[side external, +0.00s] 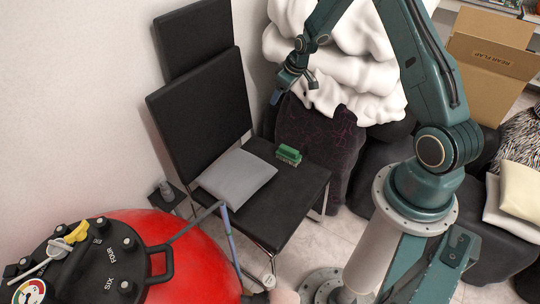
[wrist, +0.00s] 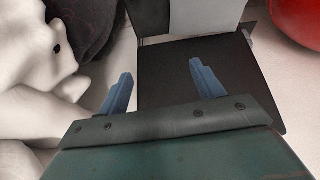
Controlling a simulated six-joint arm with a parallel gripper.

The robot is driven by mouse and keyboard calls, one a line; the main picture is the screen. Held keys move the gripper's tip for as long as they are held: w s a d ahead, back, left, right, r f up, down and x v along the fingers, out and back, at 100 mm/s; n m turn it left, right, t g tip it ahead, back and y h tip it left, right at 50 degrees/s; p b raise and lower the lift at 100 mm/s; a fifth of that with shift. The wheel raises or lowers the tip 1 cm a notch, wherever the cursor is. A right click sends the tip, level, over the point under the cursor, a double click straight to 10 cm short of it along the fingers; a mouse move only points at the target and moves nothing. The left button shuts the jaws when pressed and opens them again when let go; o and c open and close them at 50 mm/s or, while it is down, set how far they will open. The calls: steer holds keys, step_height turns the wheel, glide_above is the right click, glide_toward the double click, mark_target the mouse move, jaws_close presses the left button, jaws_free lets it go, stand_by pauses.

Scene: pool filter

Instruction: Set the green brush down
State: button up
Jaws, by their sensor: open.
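The green brush (side external: 289,154) lies on the seat of the black chair (side external: 290,193) in the side external view, near the seat's far right edge. My gripper (side external: 294,91) is above and behind the chair, well clear of the brush. In the wrist view its two blue fingers (wrist: 160,86) are spread apart with nothing between them. The dark chair seat (wrist: 190,68) shows beyond the fingers there. I do not see the brush in the wrist view.
A grey cushion (side external: 237,178) shares the chair seat. White bulky fabric (side external: 345,50) hangs close beside my gripper. A red round tank with a black lid (side external: 200,262) stands at lower left. A cardboard box (side external: 490,62) is at upper right.

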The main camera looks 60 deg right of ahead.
steer(key=s+a+r, duration=0.4)
steer(key=a+r, duration=0.3)
steer(key=r, duration=0.4)
steer(key=s+a+r, duration=0.4)
steer(key=a+r, duration=0.3)
steer(key=r, duration=0.4)
steer(key=s+a+r, duration=0.2)
steer(key=s+a, duration=0.1)
steer(key=s, duration=0.4)
steer(key=s+a+r, duration=0.2)
steer(key=s+a, duration=0.1)
steer(key=s, duration=0.4)
steer(key=s+a+r+t, duration=0.1)
steer(key=s+a+r, duration=0.2)
steer(key=s, duration=0.5)
steer(key=shift+m, duration=0.3)
